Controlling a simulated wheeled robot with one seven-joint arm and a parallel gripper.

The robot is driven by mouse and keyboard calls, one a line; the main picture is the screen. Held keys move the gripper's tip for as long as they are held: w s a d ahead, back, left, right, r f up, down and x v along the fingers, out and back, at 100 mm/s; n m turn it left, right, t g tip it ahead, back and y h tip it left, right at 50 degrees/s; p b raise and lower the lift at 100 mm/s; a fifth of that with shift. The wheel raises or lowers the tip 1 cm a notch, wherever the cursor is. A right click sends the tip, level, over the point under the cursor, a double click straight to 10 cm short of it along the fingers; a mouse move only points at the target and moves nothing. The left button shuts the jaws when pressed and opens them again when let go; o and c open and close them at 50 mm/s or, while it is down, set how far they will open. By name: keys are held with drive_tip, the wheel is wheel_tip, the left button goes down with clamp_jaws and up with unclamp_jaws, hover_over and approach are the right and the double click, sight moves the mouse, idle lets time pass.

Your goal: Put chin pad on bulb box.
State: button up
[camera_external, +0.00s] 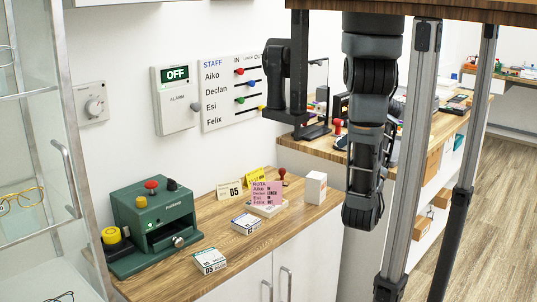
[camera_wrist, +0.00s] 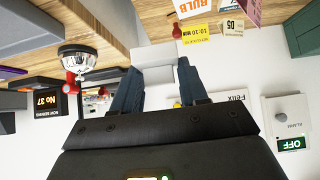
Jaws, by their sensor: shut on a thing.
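The bulb box (camera_wrist: 192,8) shows at the top edge of the wrist view, white with orange lettering and partly cut off. In the external view the bulb box (camera_external: 315,188) stands upright on the wooden counter, right of a red-handled stamp. My gripper (camera_wrist: 158,68) is shut on a plain pale block, apparently the chin pad (camera_wrist: 156,76), held between the two dark fingers. The pad is apart from the box, against a background of counter edge and wall. In the external view my wrist hides the fingers and the pad.
The red stamp (camera_external: 282,176), a pink rota card (camera_external: 266,193) and a yellow card (camera_external: 255,179) stand near the box. Small cartons (camera_external: 246,224) and a green machine (camera_external: 155,225) are further left. A metal post (camera_external: 410,150) stands right of my arm. Bare counter (camera_external: 265,240) lies in front.

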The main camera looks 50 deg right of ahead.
hover_over(316, 175)
wheel_tip(316, 175, down, 6)
drive_tip(key=shift+s+f, duration=0.15)
drive_tip(key=shift+f, duration=2.05)
drive_tip(key=shift+f, duration=0.1)
drive_tip(key=o, duration=1)
